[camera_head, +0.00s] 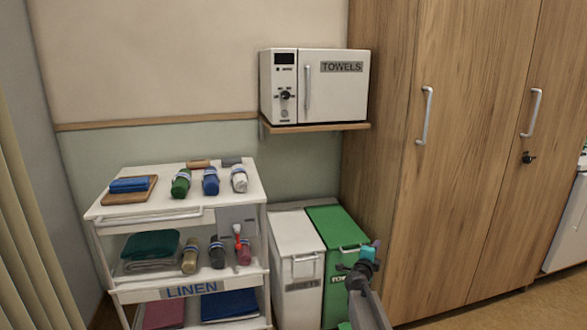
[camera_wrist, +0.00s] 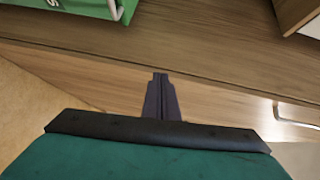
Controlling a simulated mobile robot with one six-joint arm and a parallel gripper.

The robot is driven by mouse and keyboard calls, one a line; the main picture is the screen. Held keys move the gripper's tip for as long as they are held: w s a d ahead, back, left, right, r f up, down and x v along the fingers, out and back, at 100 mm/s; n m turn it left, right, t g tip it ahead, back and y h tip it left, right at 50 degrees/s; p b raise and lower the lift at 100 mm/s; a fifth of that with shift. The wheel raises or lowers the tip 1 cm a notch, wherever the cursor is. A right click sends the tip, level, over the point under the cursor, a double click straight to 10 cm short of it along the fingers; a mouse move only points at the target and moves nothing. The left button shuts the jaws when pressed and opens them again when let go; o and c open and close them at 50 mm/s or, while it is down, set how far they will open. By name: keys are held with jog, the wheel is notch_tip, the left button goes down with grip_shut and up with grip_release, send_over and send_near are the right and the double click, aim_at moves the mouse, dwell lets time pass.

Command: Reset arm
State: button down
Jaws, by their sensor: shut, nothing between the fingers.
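My gripper (camera_wrist: 160,78) shows in the wrist view with its two dark fingers together and nothing between them. In the head view my arm rises from the bottom edge, right of the middle, and its end (camera_head: 362,268) is in front of the green bin and the wardrobe's left side. The fingers are too small there to make out clearly. The gripper appears apart from everything around it.
The linen trolley (camera_head: 150,218) at left carries rolled and folded cloths. A white bin (camera_head: 294,236) and a green bin (camera_head: 333,226) stand beside it. The towel cabinet (camera_head: 336,100) sits on a wall shelf (camera_head: 320,127). A wooden wardrobe (camera_head: 460,150) fills the right.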

jog(key=s+a+f+n+g+y+p, duration=0.25)
jog(key=s+a+f+n, duration=0.3)
jog(key=s+f, duration=0.45)
jog(key=s+a+f+n+g+y+p, duration=0.2)
jog(key=s+a+f+n+y, duration=0.2)
jog(key=s+a+f, duration=0.45)
jog(key=s+a+f+n+g+y+p, duration=0.25)
jog(key=s+a+f+n+y, duration=0.2)
jog(key=s+f, duration=0.65)
jog(key=s+a+f+n+g, duration=0.1)
jog(key=s+f+n+g, duration=0.2)
jog(key=s, duration=0.6)
jog(key=s+a+f+n+g, duration=0.1)
jog(key=s+f+n+g, duration=0.2)
jog(key=s, duration=0.7)
jog(key=s+d+r+n+g+h, duration=0.1)
jog(key=s+d+g, duration=0.1)
jog(key=s, duration=0.6)
jog(key=s+d+r+n+g+h, duration=0.1)
jog(key=s+d+n+g, duration=0.1)
jog(key=s+g, duration=0.3)
jog(key=s+d, duration=0.1)
jog(key=s, duration=0.2)
jog(key=shift+s+r+h+p, duration=0.2)
jog(key=shift+s+h+p, duration=0.1)
jog(key=shift+s, duration=0.1)
jog(key=shift+a, duration=0.1)
